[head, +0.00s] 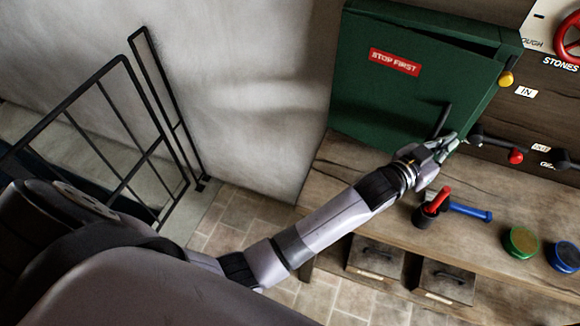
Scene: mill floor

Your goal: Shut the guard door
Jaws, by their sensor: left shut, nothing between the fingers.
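The green guard door (400,95) with a red "STOP FIRST" label (394,62) is at the top centre. A dark wedge-shaped gap shows along its top edge, so it stands slightly ajar from its green housing. A dark bar handle (442,119) is near its lower right corner. My left gripper (446,146) is shut and empty, at the door's lower right corner just below the handle. I cannot tell whether it touches the door or handle. My right gripper is not in view.
A wooden bench (350,180) runs below the door. On it are a dark cup (427,216) with a red-handled item, a blue-handled tool (470,211), a green tin (521,242) and a blue tin (567,256). Knobbed levers (516,156) are at right. A black railing (100,140) stands at left.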

